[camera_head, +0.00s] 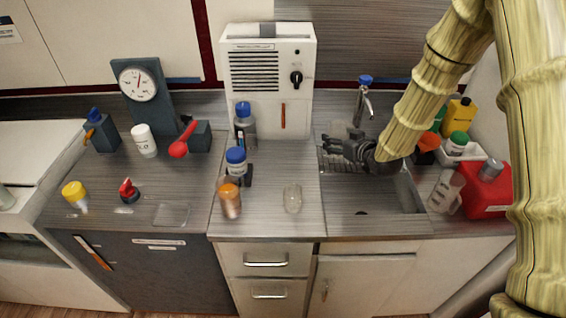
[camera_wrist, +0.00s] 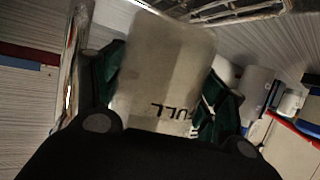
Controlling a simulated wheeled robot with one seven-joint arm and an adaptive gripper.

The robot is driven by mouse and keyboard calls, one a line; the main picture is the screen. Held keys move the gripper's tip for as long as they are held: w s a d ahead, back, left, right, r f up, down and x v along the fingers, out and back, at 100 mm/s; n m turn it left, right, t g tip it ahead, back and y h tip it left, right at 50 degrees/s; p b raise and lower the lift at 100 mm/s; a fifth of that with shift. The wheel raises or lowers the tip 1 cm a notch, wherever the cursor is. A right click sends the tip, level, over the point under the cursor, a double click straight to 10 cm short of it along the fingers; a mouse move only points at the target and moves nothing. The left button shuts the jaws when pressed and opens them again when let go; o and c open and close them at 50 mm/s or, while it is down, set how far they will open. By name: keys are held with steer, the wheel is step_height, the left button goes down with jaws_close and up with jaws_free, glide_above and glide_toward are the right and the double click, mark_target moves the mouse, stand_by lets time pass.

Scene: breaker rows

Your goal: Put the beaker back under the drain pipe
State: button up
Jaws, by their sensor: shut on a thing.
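My gripper (camera_head: 345,148) is above the back of the sink at the right of the counter. In the wrist view my gripper (camera_wrist: 165,90) is shut on a translucent grey beaker (camera_wrist: 160,65) between its dark green finger pads. Dark lettering on the beaker appears upside down in that view. In the head view the held beaker cannot be made out clearly at the fingers. I cannot identify the drain pipe with certainty. A white vented unit (camera_head: 268,75) with a black knob and a red-brown strip stands at the back of the counter.
A clear glass (camera_head: 293,198), an orange-capped bottle (camera_head: 230,202) and a blue-capped bottle (camera_head: 236,160) stand on the middle counter. A blue-topped tap (camera_head: 364,95) rises behind the sink (camera_head: 370,205). A translucent jug (camera_head: 445,192) and red container (camera_head: 485,192) stand to the right.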

steer(key=shift+w+f+b, duration=0.25)
steer(key=shift+f+b, duration=0.2)
steer(key=shift+f, duration=0.4)
steer(key=a+p, duration=0.4)
steer(key=a, duration=1.1)
steer(key=shift+a+r, duration=0.1)
steer(key=shift+a, duration=0.05)
steer(key=a, duration=0.1)
steer(key=a+p, duration=0.1)
steer(key=a, duration=0.1)
steer(key=shift+s+f+p, duration=0.1)
steer(key=shift+f+p, duration=0.2)
steer(key=shift+f, duration=0.05)
steer(key=shift+d+f, duration=0.25)
steer(key=shift+f, duration=0.25)
steer(key=shift+a+f, duration=0.1)
steer(key=shift+a, duration=0.05)
steer(key=o, duration=1.2)
steer(key=shift+c, duration=0.2)
